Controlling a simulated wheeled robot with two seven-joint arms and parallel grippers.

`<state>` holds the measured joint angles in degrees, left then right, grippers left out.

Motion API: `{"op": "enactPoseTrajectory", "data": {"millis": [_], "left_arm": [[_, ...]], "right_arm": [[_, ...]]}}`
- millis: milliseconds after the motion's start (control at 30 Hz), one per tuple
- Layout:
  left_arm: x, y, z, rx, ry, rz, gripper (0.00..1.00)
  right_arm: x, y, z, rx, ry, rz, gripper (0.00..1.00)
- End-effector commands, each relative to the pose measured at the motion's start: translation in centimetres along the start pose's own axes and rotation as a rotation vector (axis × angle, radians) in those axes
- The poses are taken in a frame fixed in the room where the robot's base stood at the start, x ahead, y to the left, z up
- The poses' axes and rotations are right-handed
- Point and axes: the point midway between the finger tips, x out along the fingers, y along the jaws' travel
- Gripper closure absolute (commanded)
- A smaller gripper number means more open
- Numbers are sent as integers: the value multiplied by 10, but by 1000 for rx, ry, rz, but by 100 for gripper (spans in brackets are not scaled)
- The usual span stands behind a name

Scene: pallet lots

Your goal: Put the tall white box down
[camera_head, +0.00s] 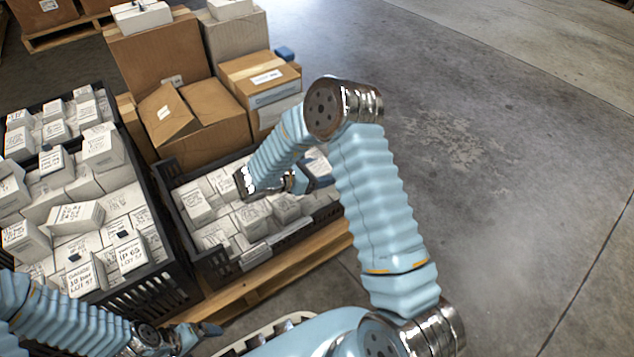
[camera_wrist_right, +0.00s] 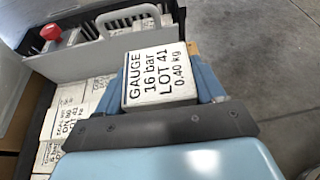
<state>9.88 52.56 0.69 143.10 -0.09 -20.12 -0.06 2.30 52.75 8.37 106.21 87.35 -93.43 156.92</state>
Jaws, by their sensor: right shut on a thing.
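My right gripper (camera_head: 300,180) reaches over the right end of the small black crate (camera_head: 200,258). In the right wrist view its blue fingers (camera_wrist_right: 163,80) are shut on a white box (camera_wrist_right: 158,76) labelled "GAUGE 16 bar LOT 41 0.40 kg". Only the labelled end shows clearly, so its height is hard to judge. In the head view the arm and gripper mostly hide it. My left gripper (camera_head: 198,334) is low at the bottom left, and its jaw gap is not clear.
The small crate holds several white boxes (camera_head: 253,215) on a wooden pallet (camera_head: 285,277). A larger black crate (camera_head: 150,288) full of white boxes stands left. Cardboard boxes (camera_head: 205,115) stand behind. The floor at right is clear.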

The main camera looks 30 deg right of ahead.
Motion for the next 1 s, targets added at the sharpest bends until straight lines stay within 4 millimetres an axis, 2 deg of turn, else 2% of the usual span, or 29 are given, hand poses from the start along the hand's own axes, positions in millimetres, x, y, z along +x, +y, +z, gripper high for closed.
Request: {"op": "enactPoseTrajectory", "data": {"millis": [233, 400, 667, 1000], "left_arm": [[5, -2, 0, 0, 1, 0, 6], [10, -4, 0, 0, 3, 0, 6], [9, -4, 0, -1, 3, 0, 6], [20, -7, -1, -1, 5, 0, 6]], "right_arm": [[6, 14, -15, 1, -1, 2, 79], [16, 13, -39, -1, -1, 0, 79], [17, 13, -41, 2, -2, 2, 79], [21, 13, -50, 1, -1, 2, 79]]}}
